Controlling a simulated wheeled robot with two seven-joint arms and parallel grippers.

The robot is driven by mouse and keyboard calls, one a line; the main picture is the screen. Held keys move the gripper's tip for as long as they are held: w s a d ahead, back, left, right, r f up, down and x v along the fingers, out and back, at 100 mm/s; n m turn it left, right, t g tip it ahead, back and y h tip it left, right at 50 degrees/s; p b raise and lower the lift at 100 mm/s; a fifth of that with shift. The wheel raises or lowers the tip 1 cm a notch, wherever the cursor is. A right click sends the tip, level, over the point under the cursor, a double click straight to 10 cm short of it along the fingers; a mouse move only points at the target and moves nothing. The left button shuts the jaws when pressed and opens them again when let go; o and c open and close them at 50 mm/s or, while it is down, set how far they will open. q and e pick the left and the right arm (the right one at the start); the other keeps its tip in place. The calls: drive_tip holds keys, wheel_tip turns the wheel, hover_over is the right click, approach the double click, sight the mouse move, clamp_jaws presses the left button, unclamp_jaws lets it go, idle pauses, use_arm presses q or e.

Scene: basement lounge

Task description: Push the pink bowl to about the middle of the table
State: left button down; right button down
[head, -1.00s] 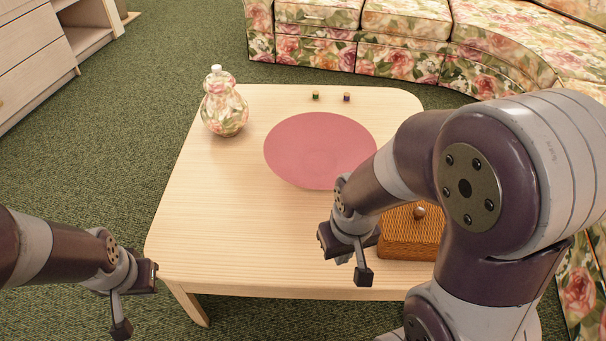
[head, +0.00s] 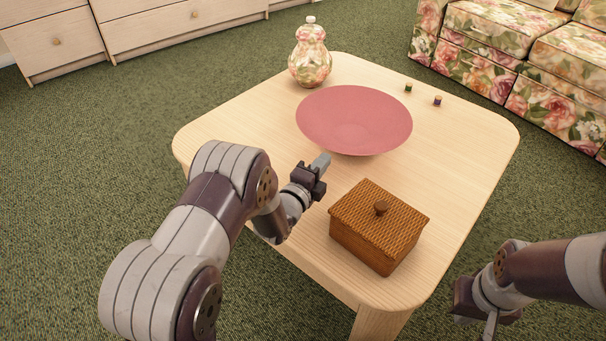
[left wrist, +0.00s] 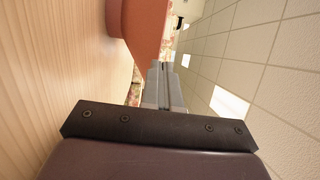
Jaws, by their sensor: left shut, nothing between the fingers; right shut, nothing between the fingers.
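The pink bowl (head: 354,118) is wide and shallow and stands upright on the light wooden table (head: 235,122), toward its far side in the head view. My left gripper (head: 322,162) is shut and empty, low over the table just in front of the bowl's near rim. In the left wrist view the closed fingers (left wrist: 166,88) point at the bowl's side (left wrist: 150,25); I cannot tell whether they touch it. My right gripper (head: 480,312) is shut and empty, off the table's right front edge.
A woven brown box (head: 378,228) with a knobbed lid stands at the table's front right. A floral lidded jar (head: 310,58) stands at the far edge. Two small cubes, one green (head: 408,88) and one purple (head: 437,101), lie right of the bowl. The table's left part is clear.

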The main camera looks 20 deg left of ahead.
use_arm(q)
drive_tip(key=x, duration=0.2)
drive_tip(key=shift+w+b, duration=0.4)
drive_tip(key=w+a, duration=0.1)
drive_tip(key=w+a+b, duration=0.1)
drive_tip(key=w, duration=0.1)
drive_tip(key=shift+w, duration=0.2)
drive_tip(key=shift+s+f, duration=0.1)
